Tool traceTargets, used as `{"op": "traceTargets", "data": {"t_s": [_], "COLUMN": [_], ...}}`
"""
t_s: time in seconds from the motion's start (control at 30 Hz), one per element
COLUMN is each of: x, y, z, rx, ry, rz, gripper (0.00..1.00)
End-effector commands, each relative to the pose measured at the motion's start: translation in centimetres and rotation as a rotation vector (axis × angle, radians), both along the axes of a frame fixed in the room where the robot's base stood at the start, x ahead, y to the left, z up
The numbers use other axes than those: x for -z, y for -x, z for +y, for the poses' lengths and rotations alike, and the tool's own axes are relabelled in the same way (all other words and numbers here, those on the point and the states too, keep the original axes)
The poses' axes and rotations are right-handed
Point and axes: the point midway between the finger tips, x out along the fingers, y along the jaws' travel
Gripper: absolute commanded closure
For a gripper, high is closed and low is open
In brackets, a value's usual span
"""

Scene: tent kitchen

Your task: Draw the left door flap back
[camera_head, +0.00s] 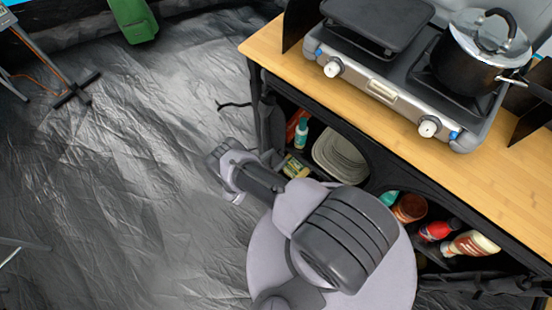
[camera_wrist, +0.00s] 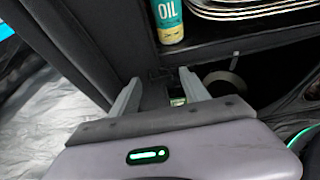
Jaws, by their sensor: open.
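The left compartment of the kitchen stand is open at the front, with goods showing inside. A dark fabric strip (camera_head: 269,122) hangs bunched along the left side of this opening; it looks like the left door flap, but I cannot be sure. In the wrist view a dark grey panel (camera_wrist: 62,42) slants down at the left; I cannot tell whether it is flap or side wall. My gripper (camera_wrist: 160,80) is open, its fingers pointing at the dark lower corner beside the opening. No fabric is clearly between them. My arm hides part of the stand in the head view.
An oil bottle (camera_wrist: 168,20) and stacked plates (camera_head: 340,155) stand inside the left compartment. Bottles and jars, including a red one (camera_head: 436,231), fill the right one. A stove (camera_head: 380,92) with a pot (camera_head: 466,66) sits on the wooden top. The grey floor (camera_head: 130,180) at left is clear.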

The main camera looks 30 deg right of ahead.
Motion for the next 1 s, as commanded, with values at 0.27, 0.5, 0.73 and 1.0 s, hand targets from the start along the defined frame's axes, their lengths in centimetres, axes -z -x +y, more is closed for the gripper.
{"op": "traceTargets", "data": {"t_s": [0.27,0.5,0.73,1.0], "x": [-0.03,-0.03,-0.03,-0.02], "y": [0.0,0.0,0.0,0.0], "z": [0.06,0.07,0.08,0.08], "rx": [0.0,0.0,0.0,0.0], "ry": [0.0,0.0,0.0,0.0], "rz": [0.0,0.0,0.0,0.0], "gripper": [0.79,1.0,1.0,1.0]}}
